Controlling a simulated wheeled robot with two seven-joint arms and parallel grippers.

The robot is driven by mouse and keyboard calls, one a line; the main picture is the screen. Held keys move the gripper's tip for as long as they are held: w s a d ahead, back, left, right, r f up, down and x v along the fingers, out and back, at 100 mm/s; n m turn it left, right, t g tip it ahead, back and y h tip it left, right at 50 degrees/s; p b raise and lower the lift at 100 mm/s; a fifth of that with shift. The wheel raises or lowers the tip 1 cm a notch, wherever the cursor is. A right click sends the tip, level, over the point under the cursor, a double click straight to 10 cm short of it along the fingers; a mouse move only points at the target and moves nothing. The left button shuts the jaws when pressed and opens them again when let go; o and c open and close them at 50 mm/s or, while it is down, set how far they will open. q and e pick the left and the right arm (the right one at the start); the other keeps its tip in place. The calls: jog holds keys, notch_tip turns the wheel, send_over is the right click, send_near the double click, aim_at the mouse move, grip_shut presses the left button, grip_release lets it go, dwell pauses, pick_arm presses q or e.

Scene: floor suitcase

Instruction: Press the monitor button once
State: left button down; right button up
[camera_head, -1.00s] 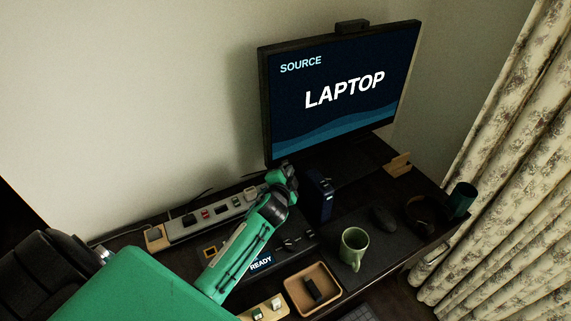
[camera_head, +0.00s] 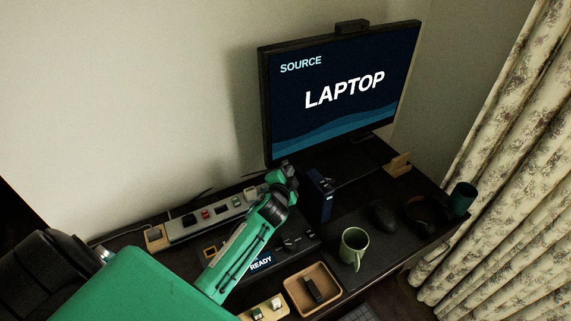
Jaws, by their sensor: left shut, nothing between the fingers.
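The monitor (camera_head: 342,92) stands at the back of the desk, tilted in the picture. Its lit screen reads "SOURCE LAPTOP". I cannot make out its button. My left gripper (camera_head: 286,170) is shut and empty, just below the monitor's lower left corner. It is small in the picture, and I cannot tell whether it touches the monitor. My green left arm reaches in from the lower left. My right gripper does not show.
A dark blue box (camera_head: 319,194) stands right beside my left gripper. A power strip (camera_head: 208,215) runs along the wall. A green mug (camera_head: 353,246), a mouse (camera_head: 383,217) and a wooden tray (camera_head: 291,288) are on the desk. A floral curtain (camera_head: 510,170) hangs at right.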

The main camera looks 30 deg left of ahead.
pick_arm(q)
jog(key=shift+a, duration=0.15)
jog(key=shift+w+a, duration=0.2)
jog(key=shift+w+a, duration=0.2)
jog(key=shift+a, duration=0.2)
dwell(0.8)
dwell(0.4)
jog(key=shift+s+d+p, duration=0.35)
jog(key=shift+s+d, duration=0.05)
jog(key=shift+d, duration=0.35)
jog(key=shift+d, duration=0.1)
jog(key=shift+s+d, duration=0.45)
jog(key=shift+d, duration=0.25)
jog(key=shift+s+d, duration=0.4)
jog(key=shift+d, duration=0.25)
jog(key=shift+s+d, duration=0.45)
jog(key=shift+d, duration=0.25)
